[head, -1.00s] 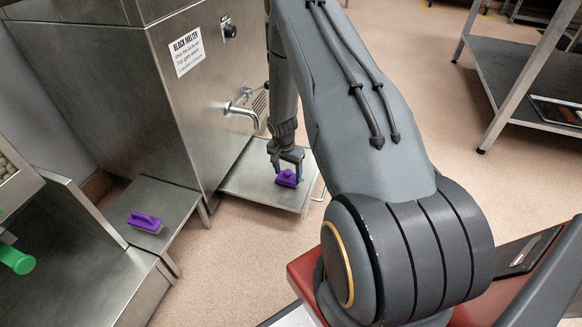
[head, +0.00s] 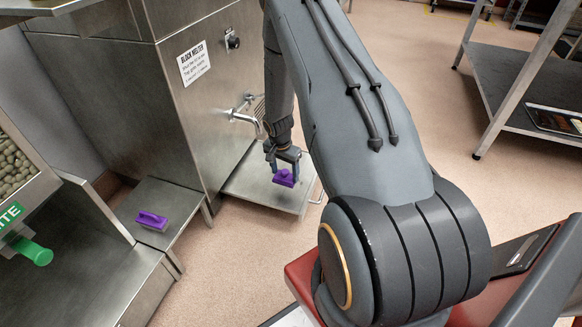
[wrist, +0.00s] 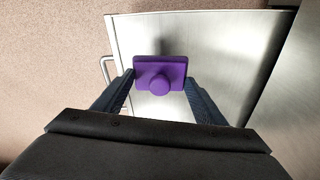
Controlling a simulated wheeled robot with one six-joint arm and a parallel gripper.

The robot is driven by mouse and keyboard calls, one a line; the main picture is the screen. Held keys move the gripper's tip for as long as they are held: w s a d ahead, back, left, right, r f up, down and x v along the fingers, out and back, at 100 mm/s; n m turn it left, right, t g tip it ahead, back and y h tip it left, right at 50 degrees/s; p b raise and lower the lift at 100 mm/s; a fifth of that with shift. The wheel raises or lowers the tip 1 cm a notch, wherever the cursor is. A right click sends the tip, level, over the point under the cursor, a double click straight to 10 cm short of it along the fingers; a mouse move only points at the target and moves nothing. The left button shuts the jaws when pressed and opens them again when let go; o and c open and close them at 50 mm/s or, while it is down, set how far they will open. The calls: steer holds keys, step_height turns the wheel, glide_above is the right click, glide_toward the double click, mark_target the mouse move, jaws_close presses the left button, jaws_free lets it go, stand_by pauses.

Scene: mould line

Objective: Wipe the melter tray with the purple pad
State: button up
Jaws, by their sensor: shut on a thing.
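The melter tray (head: 248,184) is a flat steel plate low at the foot of the block melter, under its tap. It also shows in the wrist view (wrist: 215,35). My gripper (head: 284,166) is over the tray's right part, pointing down. It is shut on the purple pad (head: 284,179), a small block with a round knob. In the wrist view the pad (wrist: 160,72) sits between the two fingertips, with a shadow on the steel beside it. I cannot tell whether the pad touches the tray. The tray's bare surface looks clean.
A purple brush-like tool (head: 152,221) with a handle lies on a low steel shelf (head: 165,198) left of the tray. The melter's tap (head: 244,117) juts out above the tray. A steel rack (head: 505,85) stands at the right, with open floor between.

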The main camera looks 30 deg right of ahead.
steer(key=shift+r+p, duration=0.55)
steer(key=shift+r, duration=0.55)
